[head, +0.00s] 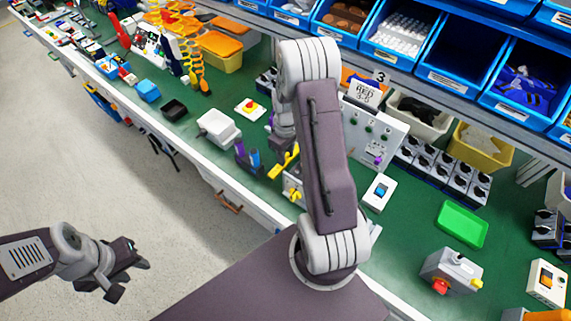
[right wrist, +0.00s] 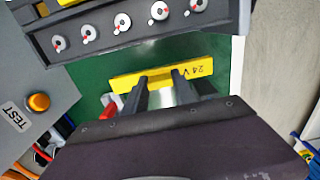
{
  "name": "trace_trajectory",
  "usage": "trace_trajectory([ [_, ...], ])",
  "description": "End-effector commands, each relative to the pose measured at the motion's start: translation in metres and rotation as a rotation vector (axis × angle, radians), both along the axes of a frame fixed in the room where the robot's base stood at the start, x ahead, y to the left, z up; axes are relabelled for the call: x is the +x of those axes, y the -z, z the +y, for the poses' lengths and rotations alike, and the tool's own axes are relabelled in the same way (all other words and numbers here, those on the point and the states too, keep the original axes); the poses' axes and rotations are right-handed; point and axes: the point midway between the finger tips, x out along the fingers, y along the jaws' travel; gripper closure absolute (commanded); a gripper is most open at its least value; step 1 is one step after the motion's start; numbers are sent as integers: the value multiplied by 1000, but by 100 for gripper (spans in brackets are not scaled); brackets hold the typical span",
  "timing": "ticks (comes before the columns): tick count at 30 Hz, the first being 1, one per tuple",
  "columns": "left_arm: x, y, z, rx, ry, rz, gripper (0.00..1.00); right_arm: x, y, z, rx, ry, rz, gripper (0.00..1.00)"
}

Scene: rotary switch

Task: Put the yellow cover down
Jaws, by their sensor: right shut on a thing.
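The yellow cover (right wrist: 201,70), a flat bar marked "24 V", is in the right wrist view. My right gripper (right wrist: 160,80) is shut on it, with both dark fingers at its near side. The cover is over the green bench top; I cannot tell whether it touches it. In the head view a yellow piece (head: 284,162) shows just left of my right arm, which hides most of the right gripper there. My left gripper (head: 131,279) is at the lower left over the floor, empty, with its fingers apart.
A grey panel with several white knobs (right wrist: 122,22) lies beyond the cover, and a grey box with an orange TEST button (right wrist: 39,102) is at left. Blue bins (head: 399,38) line the back.

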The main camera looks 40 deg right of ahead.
Motion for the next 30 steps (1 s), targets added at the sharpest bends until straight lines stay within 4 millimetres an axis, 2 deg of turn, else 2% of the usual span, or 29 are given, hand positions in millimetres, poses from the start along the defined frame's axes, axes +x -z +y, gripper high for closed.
trace_trajectory([
  [4,0,0,0,0,0,0,64,0,6,0,0,0,0,100],
  [10,0,0,0,0,0,0,64,-1,38,0,1,0,1,100],
  [22,0,4,0,0,0,0,64,0,45,0,0,0,0,100],
  [23,0,3,0,0,0,0,64,0,45,0,0,0,-1,63],
  [24,0,2,0,0,0,0,64,0,44,0,-1,0,-1,52],
  [25,0,2,0,0,0,0,64,0,44,0,-1,0,-1,46],
  [30,0,2,0,0,0,0,64,0,44,0,-1,0,-1,46],
])
